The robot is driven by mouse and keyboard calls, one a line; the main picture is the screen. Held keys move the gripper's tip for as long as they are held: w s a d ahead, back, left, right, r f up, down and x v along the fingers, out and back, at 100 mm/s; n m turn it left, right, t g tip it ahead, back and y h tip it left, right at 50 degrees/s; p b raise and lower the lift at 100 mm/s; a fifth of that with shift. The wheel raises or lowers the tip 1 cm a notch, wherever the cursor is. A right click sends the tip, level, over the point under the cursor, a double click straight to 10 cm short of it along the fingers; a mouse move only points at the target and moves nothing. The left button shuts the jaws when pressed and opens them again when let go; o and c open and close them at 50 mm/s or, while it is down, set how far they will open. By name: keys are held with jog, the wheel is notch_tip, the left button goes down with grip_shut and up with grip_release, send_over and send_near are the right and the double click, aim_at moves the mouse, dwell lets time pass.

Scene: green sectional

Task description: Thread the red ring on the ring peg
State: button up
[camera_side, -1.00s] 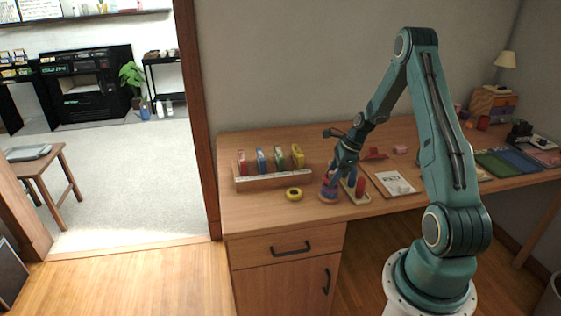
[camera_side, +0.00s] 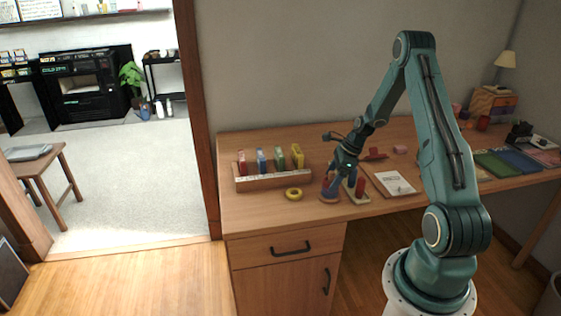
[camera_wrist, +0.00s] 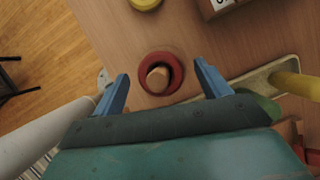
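The red ring (camera_wrist: 178,74) lies around the wooden ring peg (camera_wrist: 158,75) in the wrist view, with the peg's top showing inside the hole. My gripper (camera_wrist: 161,70) is open, its two blue fingers apart on either side of the ring with visible gaps. In the side view my gripper (camera_side: 334,187) is low over the desk at the peg. It partly hides the ring and peg there, so how far down the ring sits is hard to tell.
A yellow ring (camera_side: 293,194) lies on the desk left of the peg. A wooden rack (camera_side: 273,181) with several coloured blocks stands behind it. Right of the peg is a pale board with a red cylinder (camera_side: 360,187). A white sheet (camera_side: 394,183) lies farther right.

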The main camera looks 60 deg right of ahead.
jog(key=shift+r, duration=0.1)
jog(key=v, duration=1.3)
jog(key=shift+s+r, duration=0.2)
jog(key=shift+r, duration=0.05)
dwell(0.5)
jog(key=w+a+r+n+h, duration=0.1)
jog(key=a+r+n, duration=0.6)
jog(key=a, duration=0.4)
jog(key=w+a+r+n+h, duration=0.1)
jog(key=a+r+n, duration=0.6)
jog(key=a, duration=0.3)
jog(key=s+a+r+n+t, duration=0.1)
jog(key=s+a+r+n, duration=0.2)
jog(key=s+a+n, duration=1.1)
jog(key=shift+a+r+n+t, duration=0.3)
jog(key=shift+r+n+t, duration=0.1)
jog(key=shift+n, duration=0.6)
